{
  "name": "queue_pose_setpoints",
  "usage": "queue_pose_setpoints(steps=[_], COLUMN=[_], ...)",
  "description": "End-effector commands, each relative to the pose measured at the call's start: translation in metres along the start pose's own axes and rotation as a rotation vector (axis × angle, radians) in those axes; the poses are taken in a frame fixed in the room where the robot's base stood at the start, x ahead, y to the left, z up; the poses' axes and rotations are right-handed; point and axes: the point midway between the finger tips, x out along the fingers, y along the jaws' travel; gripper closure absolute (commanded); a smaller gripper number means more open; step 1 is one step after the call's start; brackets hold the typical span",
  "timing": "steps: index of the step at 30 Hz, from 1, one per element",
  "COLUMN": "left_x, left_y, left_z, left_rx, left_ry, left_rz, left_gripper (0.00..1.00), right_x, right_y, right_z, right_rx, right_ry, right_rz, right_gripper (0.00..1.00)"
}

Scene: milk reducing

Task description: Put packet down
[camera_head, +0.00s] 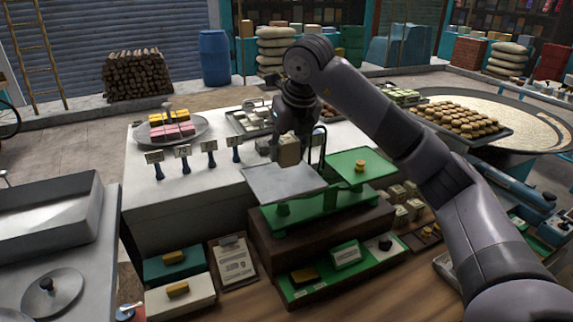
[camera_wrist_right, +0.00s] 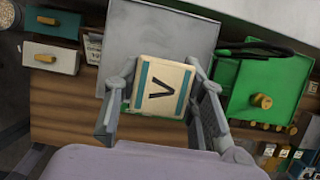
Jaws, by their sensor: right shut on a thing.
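My right gripper (camera_head: 287,135) hangs above the scale and is shut on a small tan packet (camera_head: 289,151). The right wrist view shows the packet (camera_wrist_right: 160,88) between the two fingers, with a dark V-shaped mark and teal bands on its top. Beneath it is the scale's flat grey pan (camera_head: 283,182); I cannot tell whether the packet touches it, but in the head view it looks raised above the pan's back edge. The scale's green plate (camera_head: 358,164) on the right bears a small brass weight (camera_head: 360,165). My left gripper is not in view.
A white counter (camera_head: 150,207) holds a round tray of sweets (camera_head: 172,127) and several small signs on blue stands. Two drawers with wooden handles and a clipboard (camera_head: 233,260) sit at front left. Several small packets (camera_head: 401,214) stand right of the scale.

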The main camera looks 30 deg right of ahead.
Motion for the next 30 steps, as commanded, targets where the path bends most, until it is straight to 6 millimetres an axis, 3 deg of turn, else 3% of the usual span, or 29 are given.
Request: queue_pose_setpoints(steps=[13,25,26,30], left_x=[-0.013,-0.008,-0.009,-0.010], left_y=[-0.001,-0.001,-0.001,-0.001], left_z=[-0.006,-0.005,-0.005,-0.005], left_rx=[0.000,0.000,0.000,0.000], left_ry=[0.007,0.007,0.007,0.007], left_rz=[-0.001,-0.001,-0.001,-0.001], left_gripper=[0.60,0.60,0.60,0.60], right_x=[0.045,0.052,0.051,0.050], right_y=[-0.001,0.000,0.000,0.000], right_z=[-0.018,-0.021,-0.021,-0.020], right_rx=[0.000,0.001,0.001,0.001], right_ry=[0.000,-0.002,-0.001,-0.001], right_rz=[-0.001,0.000,0.000,0.000], right_gripper=[0.93,0.93,0.62,0.53])
